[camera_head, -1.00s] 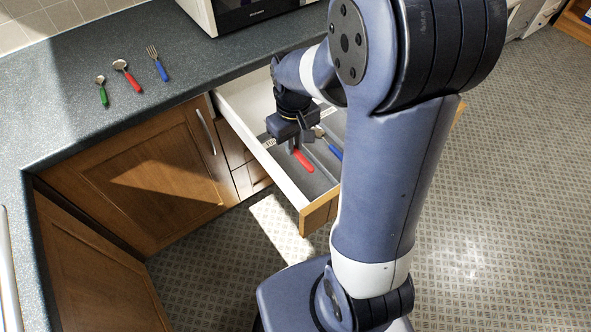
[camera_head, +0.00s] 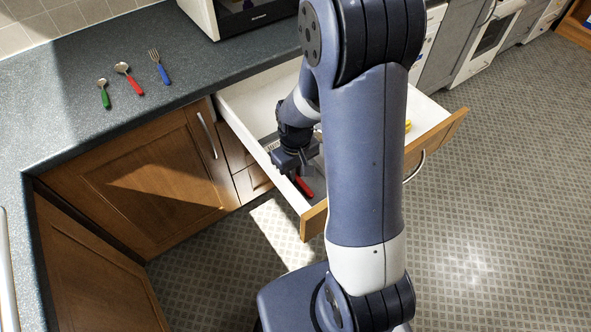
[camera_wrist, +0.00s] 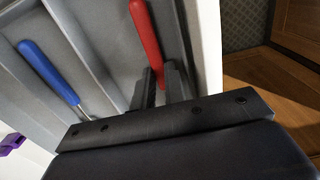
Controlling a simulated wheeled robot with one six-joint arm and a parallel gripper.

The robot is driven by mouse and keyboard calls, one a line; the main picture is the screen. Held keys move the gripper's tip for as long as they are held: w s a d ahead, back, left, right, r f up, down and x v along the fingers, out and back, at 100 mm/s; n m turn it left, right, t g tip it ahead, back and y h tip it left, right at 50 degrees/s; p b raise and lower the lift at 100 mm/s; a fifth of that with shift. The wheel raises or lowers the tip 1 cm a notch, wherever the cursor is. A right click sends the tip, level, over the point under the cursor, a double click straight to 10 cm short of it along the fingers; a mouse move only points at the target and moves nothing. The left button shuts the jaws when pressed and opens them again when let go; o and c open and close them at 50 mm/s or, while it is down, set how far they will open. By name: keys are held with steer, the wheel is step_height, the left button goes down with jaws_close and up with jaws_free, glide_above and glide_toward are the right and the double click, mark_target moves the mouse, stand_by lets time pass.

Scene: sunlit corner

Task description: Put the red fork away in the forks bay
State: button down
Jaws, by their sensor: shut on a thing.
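The red fork shows mainly as a red handle (camera_head: 305,187) in the open drawer. In the wrist view the red handle (camera_wrist: 146,38) runs between the fingers of my gripper (camera_wrist: 162,85). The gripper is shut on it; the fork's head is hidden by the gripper. In the head view my gripper (camera_head: 297,174) is low over the drawer's left side. The handle is over or in the grey tray's (camera_wrist: 95,50) outermost bay, beside the white drawer wall; I cannot tell whether it touches the bay floor. Which bay is for forks is not readable.
A blue-handled utensil (camera_wrist: 45,70) lies in another bay. A purple item (camera_wrist: 12,142) shows at the wrist view's edge. On the counter lie a green spoon (camera_head: 104,94), a red spoon (camera_head: 129,79) and a blue fork (camera_head: 159,67). A microwave (camera_head: 245,18) stands behind. My arm hides much of the drawer.

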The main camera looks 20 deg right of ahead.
steer(key=shift+f, duration=0.1)
steer(key=shift+f+b, duration=0.3)
steer(key=shift+b, duration=0.05)
steer(key=c, duration=1.7)
jaws_free()
steer(key=shift+r, duration=0.1)
steer(key=shift+c, duration=0.2)
steer(key=shift+w+r+p, duration=0.1)
steer(key=shift+r+p, duration=0.35)
steer(key=shift+r, duration=0.25)
step_height(320, 180, up, 11)
steer(key=shift+r+p, duration=0.15)
steer(key=shift+p, duration=0.2)
